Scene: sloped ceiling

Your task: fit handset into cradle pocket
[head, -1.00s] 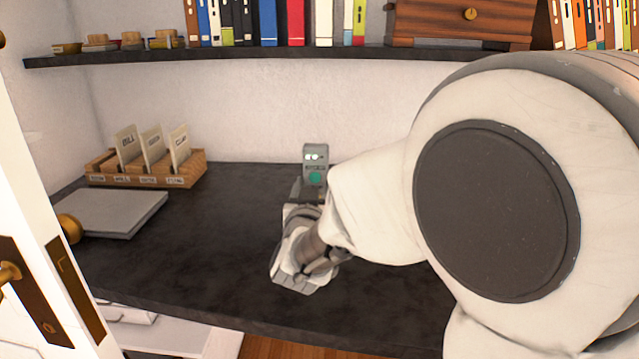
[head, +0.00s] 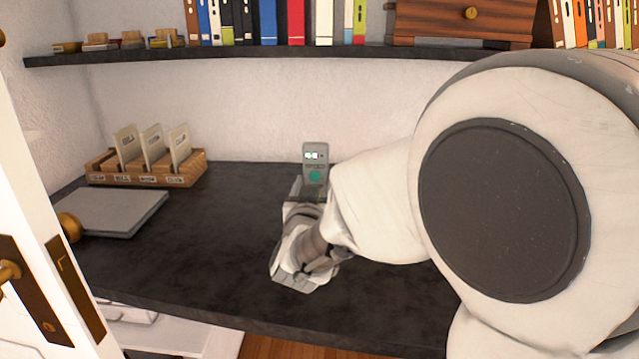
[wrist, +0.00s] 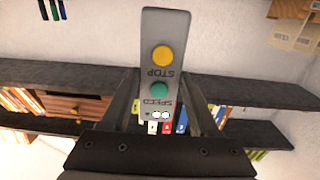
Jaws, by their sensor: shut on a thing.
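The handset (head: 316,160) is a slim grey block with a small lit display and a green button. In the head view it stands roughly upright above the desk, its lower part hidden by my gripper. My gripper (head: 310,189) is shut on it. In the wrist view the handset (wrist: 165,45) appears upside down between my dark fingers (wrist: 165,100). Its yellow STOP button, green SPEED button and display face that camera. I cannot make out the cradle or its pocket in either view; my arm covers the right part of the desk.
The dark desk (head: 200,245) is clear in its middle. A wooden card holder (head: 190,170) and a flat grey slab (head: 110,212) lie at left. A dark shelf (head: 200,55) with books and a wooden cabinet (head: 465,22) runs above. A white door (head: 40,230) stands at near left.

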